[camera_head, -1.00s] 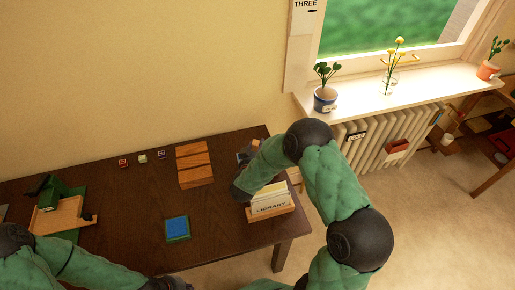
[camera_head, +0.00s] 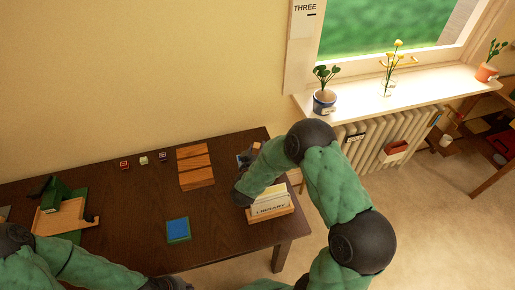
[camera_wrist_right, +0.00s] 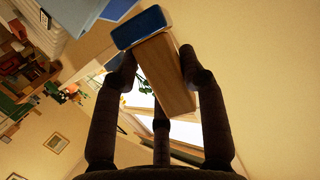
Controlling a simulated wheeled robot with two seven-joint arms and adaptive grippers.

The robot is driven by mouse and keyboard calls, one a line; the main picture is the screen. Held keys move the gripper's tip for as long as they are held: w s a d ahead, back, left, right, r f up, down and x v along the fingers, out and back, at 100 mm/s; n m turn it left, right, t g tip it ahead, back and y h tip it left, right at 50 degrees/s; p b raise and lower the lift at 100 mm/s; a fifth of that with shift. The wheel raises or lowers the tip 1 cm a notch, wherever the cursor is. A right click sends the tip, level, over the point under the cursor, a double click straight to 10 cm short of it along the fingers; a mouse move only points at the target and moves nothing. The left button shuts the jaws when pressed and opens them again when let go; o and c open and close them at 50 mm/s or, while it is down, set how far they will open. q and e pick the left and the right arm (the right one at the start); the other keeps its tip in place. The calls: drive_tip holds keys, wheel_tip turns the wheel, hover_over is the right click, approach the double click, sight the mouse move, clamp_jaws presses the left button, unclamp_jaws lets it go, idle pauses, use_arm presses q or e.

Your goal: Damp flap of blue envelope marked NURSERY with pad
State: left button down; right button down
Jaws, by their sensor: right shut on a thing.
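My right gripper (camera_head: 241,188) is over the right end of the dark desk, beside the LIBRARY box. In the right wrist view its fingers (camera_wrist_right: 160,72) are shut on a wooden block with a blue pad (camera_wrist_right: 139,27) at its far end. A pale blue flat thing (camera_wrist_right: 78,10) with a deeper blue piece beside it shows at the top of that view. It may be the blue envelope, but no NURSERY mark is readable. A small bluish thing (camera_head: 243,158) is partly hidden behind my right arm. My left gripper (camera_head: 168,284) is at the bottom edge, its fingers unclear.
A blue square with a green border (camera_head: 178,229) lies mid-desk. The LIBRARY box (camera_head: 272,210) holds pale cards near the right edge.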

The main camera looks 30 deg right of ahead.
drive_tip(key=s+r+p, duration=0.3)
drive_tip(key=shift+s+a+r, duration=0.1)
drive_tip(key=shift+a+r, duration=0.1)
drive_tip(key=shift+a, duration=0.2)
idle(0.6)
drive_tip(key=s+a+f+n+t+y+b, duration=0.1)
drive_tip(key=s+a+f+n+t+y, duration=0.1)
drive_tip(key=a+n+y, duration=0.2)
drive_tip(key=s+a+f+n+t+y+b, duration=0.1)
drive_tip(key=s+a+f+n+t+y, duration=0.1)
drive_tip(key=a+y, duration=0.4)
drive_tip(key=s+a+f+n, duration=0.1)
drive_tip(key=a+n, duration=0.1)
drive_tip(key=a, duration=0.2)
drive_tip(key=shift+s+a+f+n+b, duration=0.2)
drive_tip(key=shift+a+f+n+b, duration=0.05)
drive_tip(key=shift+a+n+b, duration=0.1)
